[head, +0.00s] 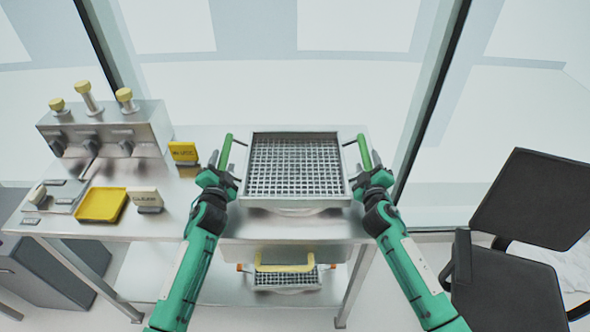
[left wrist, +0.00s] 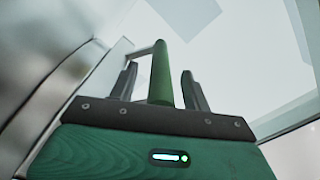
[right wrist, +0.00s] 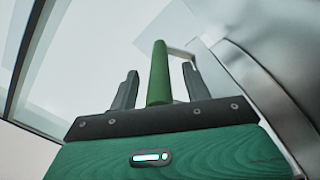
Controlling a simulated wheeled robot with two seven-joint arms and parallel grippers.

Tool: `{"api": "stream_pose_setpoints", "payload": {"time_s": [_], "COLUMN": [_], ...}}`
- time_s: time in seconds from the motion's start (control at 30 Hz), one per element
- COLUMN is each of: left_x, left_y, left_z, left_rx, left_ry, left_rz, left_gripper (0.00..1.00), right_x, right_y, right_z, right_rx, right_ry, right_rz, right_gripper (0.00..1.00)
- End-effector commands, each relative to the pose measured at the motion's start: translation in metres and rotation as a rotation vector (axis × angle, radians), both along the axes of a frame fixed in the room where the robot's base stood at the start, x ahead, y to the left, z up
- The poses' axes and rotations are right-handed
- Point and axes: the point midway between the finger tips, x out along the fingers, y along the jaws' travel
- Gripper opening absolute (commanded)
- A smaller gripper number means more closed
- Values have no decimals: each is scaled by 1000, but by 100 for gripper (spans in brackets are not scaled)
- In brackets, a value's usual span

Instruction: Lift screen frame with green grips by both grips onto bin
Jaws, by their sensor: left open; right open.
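The screen frame (head: 246,188), a square metal frame with a wire mesh, is on the metal table, above a pale round rim that shows at its front edge. Its left green grip (head: 226,150) and right green grip (head: 365,151) stick out at either side. My left gripper (head: 222,165) is open with the left grip between its fingers; this grip shows in the left wrist view (left wrist: 161,72). My right gripper (head: 371,166) is open with the right grip between its fingers; this grip shows in the right wrist view (right wrist: 158,72). Most of the round thing below the frame is hidden.
A second mesh tray with a yellow handle (head: 285,267) is on the lower shelf. A dispenser with yellow knobs (head: 105,130), a yellow tray (head: 102,205) and small signs stand at the table's left. A black chair (head: 510,290) stands at the right.

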Motion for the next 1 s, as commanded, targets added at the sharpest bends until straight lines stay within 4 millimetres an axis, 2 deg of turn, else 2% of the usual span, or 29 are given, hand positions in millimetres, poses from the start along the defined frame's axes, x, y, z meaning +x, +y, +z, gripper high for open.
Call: {"api": "stream_pose_setpoints", "payload": {"time_s": [0.23, 0.27, 0.5, 1.0], "left_x": [0, 0, 0, 0], "left_y": [0, 0, 0, 0], "left_z": [0, 0, 0, 0], "left_rx": [0, 0, 0, 1], "left_ry": [0, 0, 0, 0], "left_rz": [0, 0, 0, 0], "left_gripper": [49, 45, 0, 0], "right_x": [0, 0, 0, 0], "right_y": [0, 0, 0, 0], "right_z": [0, 0, 0, 0], "right_rx": [0, 0, 0, 0], "right_ry": [0, 0, 0, 0], "right_rz": [0, 0, 0, 0], "right_gripper": [49, 45, 0, 0]}}
